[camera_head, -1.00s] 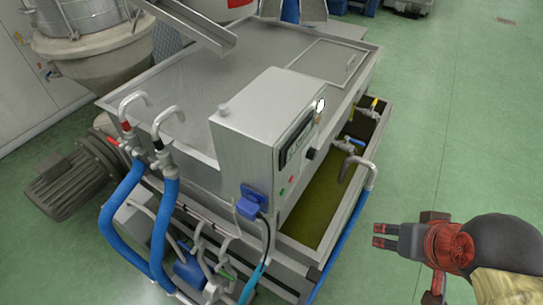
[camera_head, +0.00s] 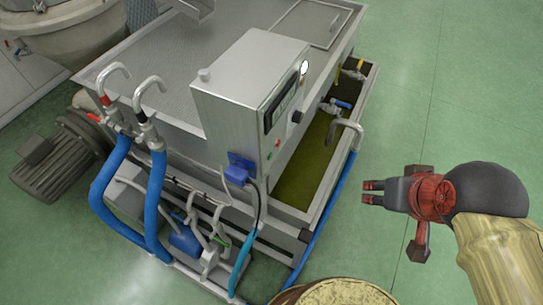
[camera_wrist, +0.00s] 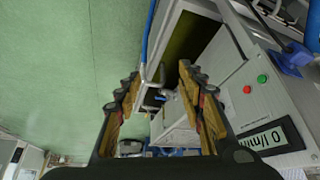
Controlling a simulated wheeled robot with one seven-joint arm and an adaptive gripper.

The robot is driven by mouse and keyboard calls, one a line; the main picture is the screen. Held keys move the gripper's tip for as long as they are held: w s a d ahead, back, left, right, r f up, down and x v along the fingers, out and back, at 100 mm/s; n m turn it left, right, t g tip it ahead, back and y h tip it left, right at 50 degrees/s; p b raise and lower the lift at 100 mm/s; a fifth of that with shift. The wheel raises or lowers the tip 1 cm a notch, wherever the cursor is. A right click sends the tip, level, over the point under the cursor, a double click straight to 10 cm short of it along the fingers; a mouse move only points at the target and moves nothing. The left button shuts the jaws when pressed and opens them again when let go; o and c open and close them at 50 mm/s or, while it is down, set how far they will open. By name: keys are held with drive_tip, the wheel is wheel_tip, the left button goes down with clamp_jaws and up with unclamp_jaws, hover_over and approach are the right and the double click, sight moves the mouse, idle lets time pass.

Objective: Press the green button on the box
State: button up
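The grey metal control box (camera_head: 232,100) stands on the near end of the steel machine in the head view. Its panel faces right, with a dark display, a black knob, a red button (camera_head: 277,144) and the small green button (camera_head: 269,156) low down. In the wrist view, the green button (camera_wrist: 262,79) sits at the right beside the red one, above the lit display (camera_wrist: 270,137). My gripper (camera_head: 368,192) is right of the box, pointing left, clear of the panel. In the wrist view its fingers (camera_wrist: 158,74) are spread with nothing held between them.
A blue plug (camera_head: 239,168) with a cable sits below the buttons. An open trough (camera_head: 372,85) with greenish liquid, valve taps and a blue hose (camera_head: 339,185) lies between box and gripper. Blue hoses and a motor (camera_head: 52,172) are at left. Green floor is clear at right.

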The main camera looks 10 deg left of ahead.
clamp_jaws()
idle(1.6)
